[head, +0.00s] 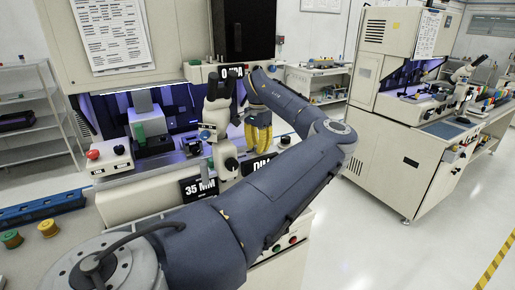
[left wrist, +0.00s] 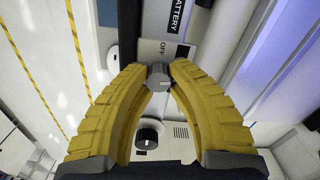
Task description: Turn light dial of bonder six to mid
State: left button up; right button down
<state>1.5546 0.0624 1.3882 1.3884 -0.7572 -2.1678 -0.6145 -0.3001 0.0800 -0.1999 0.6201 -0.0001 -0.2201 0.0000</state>
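My left gripper (head: 258,137) has yellow ribbed fingers and reaches down at the front of the near bonder (head: 150,205). In the left wrist view its fingertips (left wrist: 157,74) close in on both sides of a small grey dial (left wrist: 158,78) and appear to touch it. A label reading OFF (left wrist: 183,50) is beside this dial. The fingers hide the dial in the head view. A sign reading DIM (head: 262,163) is partly covered by my arm. Which bonder number this is cannot be read. My right gripper is not in view.
A second dark knob (left wrist: 147,137) sits between the fingers, nearer the palm. A microscope (head: 216,115) stands close left of the gripper. A 35 MM sign (head: 199,188) is at the front. Another bonder (head: 400,150) stands right, across clear floor.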

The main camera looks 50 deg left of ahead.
pick_arm(q)
jog(key=o, duration=0.6)
jog(key=shift+d+f, duration=0.1)
